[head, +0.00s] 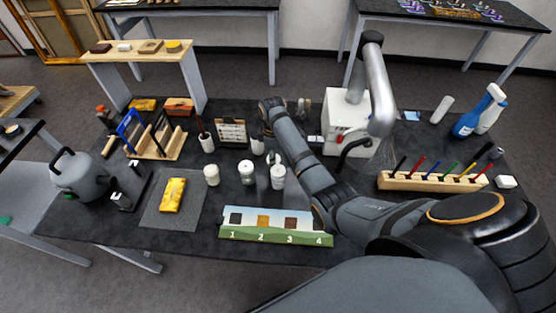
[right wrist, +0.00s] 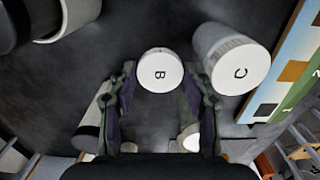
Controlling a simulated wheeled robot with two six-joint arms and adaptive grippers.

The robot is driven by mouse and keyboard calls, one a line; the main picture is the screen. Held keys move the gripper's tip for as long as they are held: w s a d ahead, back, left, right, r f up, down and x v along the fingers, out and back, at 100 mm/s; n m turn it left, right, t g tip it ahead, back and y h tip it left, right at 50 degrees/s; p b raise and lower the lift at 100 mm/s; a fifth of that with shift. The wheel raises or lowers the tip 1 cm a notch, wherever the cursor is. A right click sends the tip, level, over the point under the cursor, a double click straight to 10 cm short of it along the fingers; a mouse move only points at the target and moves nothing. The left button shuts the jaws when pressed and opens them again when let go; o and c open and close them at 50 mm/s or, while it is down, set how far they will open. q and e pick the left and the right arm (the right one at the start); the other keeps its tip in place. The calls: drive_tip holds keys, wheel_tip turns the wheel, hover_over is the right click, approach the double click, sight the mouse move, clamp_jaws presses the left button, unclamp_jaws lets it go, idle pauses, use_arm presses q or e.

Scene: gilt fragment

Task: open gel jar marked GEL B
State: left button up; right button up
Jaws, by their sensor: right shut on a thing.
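In the right wrist view, a round white lid marked B (right wrist: 160,72) lies between the fingertips of my right gripper (right wrist: 160,88). The fingers are shut on it from both sides. The jar body under it is hidden, so I cannot tell whether lid and jar are apart. A second white jar with a lid marked C (right wrist: 240,69) stands close to the right finger. In the head view, three pale jars stand in a row: a left one (head: 212,176), a middle one (head: 247,173) and a right one (head: 278,178). Their letters are unreadable there. My left gripper is out of view.
A numbered strip (head: 275,238) lies in front of the jars. A yellow block (head: 173,194) rests on a grey mat (head: 190,222) at left. A pen rack (head: 425,183) and a white machine (head: 345,122) stand at right. A brush cup (head: 207,145) stands behind.

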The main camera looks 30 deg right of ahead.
drive_tip(key=shift+w+d+f, duration=0.1)
drive_tip(key=shift+w+f, duration=0.1)
drive_tip(key=shift+f, duration=0.05)
wheel_tip(320, 180, down, 4)
drive_tip(key=shift+s+r, duration=0.1)
drive_tip(key=shift+s, duration=0.05)
drive_tip(key=shift+f, duration=0.2)
drive_tip(key=o, duration=1)
wheel_tip(320, 180, up, 12)
drive_tip(key=shift+r+b, duration=0.1)
drive_tip(key=shift+b, duration=0.35)
